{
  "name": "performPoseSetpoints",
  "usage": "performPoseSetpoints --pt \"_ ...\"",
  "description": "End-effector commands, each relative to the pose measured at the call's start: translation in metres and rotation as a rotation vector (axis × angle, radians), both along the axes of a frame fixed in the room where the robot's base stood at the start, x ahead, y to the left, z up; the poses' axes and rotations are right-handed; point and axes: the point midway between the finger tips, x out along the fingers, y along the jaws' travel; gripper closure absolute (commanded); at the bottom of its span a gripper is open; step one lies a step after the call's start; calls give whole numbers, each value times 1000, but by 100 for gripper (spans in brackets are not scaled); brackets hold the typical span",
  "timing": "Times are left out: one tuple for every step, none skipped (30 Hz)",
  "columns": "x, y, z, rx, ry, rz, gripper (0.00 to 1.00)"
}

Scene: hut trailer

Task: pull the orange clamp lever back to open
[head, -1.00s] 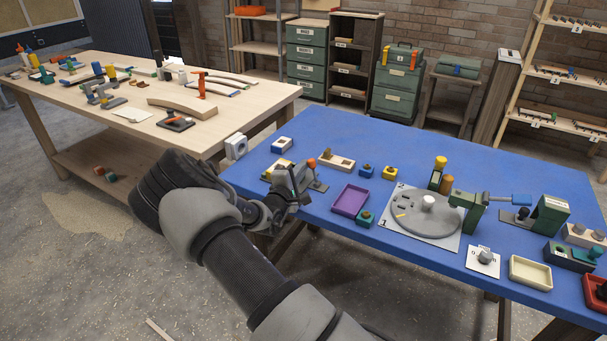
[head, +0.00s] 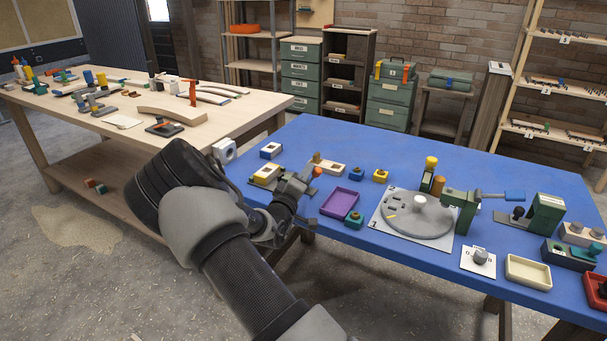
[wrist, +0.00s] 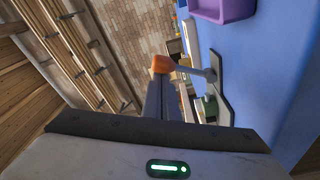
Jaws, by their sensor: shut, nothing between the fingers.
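The clamp lever's orange knob (head: 317,171) shows at the left end of the blue table, just past my gripper (head: 306,176). In the wrist view the orange knob (wrist: 161,63) sits at the tips of my gripper (wrist: 163,80). A grey lever rod (wrist: 192,71) runs from the knob to the right, towards a grey clamp plate (wrist: 221,92). My gripper is shut, with nothing between its fingers. The fingertips look close against the knob; I cannot tell whether they touch. My gripper hides much of the clamp in the head view.
A round grey fixture (head: 418,220) stands farther right. A wooden workbench (head: 60,104) is on the left.

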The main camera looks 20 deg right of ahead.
Motion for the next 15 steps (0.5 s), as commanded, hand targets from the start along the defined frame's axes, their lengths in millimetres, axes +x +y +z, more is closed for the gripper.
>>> performPoseSetpoints --pt "-1 -1 -1 -1 1 0 100" --pt "-1 -1 -1 -1 1 0 100" --pt "-2 -1 -1 -1 1 0 100" --pt "-2 -2 -1 -1 2 -1 100" --pt "-3 -2 -1 -1 2 -1 100" --pt "-3 -2 -1 -1 2 -1 100" --pt "-3 -2 -1 -1 2 -1 100" --pt "-3 -3 -1 -1 2 -2 100" --pt "-4 -3 -1 -1 3 -2 100" --pt "-4 -3 -1 -1 3 -2 100" --pt "-4 -3 -1 -1 3 -2 100" --pt "-4 -3 -1 -1 3 -3 100" --pt "-4 -3 -1 -1 3 -3 100" --pt "-4 -3 -2 -2 4 -3 100" --pt "-4 -3 -2 -1 5 -3 100"
